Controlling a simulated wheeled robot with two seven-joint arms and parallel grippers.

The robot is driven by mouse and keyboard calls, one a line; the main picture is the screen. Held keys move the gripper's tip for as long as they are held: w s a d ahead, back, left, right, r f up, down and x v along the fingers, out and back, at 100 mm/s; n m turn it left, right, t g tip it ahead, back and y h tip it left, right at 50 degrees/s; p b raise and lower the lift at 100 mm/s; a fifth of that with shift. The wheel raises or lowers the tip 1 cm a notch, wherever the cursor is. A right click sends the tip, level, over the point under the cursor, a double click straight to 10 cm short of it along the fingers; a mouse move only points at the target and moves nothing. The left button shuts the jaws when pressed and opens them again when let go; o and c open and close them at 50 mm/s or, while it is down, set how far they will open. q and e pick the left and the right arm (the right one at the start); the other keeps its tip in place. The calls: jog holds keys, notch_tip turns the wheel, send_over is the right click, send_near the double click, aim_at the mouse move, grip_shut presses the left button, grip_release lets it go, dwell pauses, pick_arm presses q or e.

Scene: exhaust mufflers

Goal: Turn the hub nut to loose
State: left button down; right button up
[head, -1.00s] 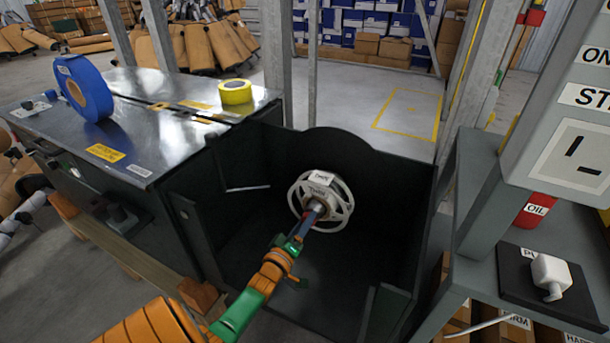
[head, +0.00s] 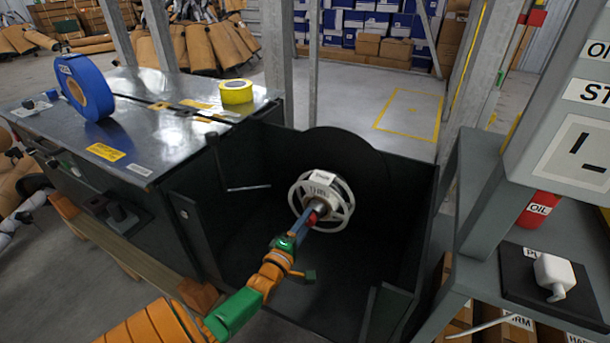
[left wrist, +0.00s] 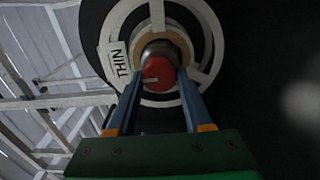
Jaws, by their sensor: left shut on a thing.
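The hub nut (head: 313,216) shows a red end face in front of a grey metal collar. It sits at the centre of a white spoked hub (head: 347,208) with a label reading THIN. In the left wrist view the red face of the nut (left wrist: 158,73) lies between my two blue fingers. My left gripper (head: 309,220) reaches in from the lower left and is shut on the nut; its fingers also show in the left wrist view (left wrist: 160,82). The fingers hide the nut's sides. My right gripper is in neither view.
A dark open-topped housing (head: 407,230) surrounds the hub with walls on both sides. A metal bench (head: 150,125) with a blue roll (head: 85,88) and yellow tape (head: 236,92) stands left.

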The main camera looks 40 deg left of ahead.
pick_arm(q)
jog(key=shift+f, duration=0.1)
dwell(0.4)
jog(key=shift+c, duration=1.5)
grip_release()
jog(key=p+v, duration=0.2)
jog(key=v, duration=0.5)
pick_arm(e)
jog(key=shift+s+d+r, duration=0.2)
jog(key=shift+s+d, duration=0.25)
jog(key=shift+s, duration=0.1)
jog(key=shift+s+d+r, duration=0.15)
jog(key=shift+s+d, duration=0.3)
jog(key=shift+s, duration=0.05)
pick_arm(q)
jog(key=shift+s, duration=0.1)
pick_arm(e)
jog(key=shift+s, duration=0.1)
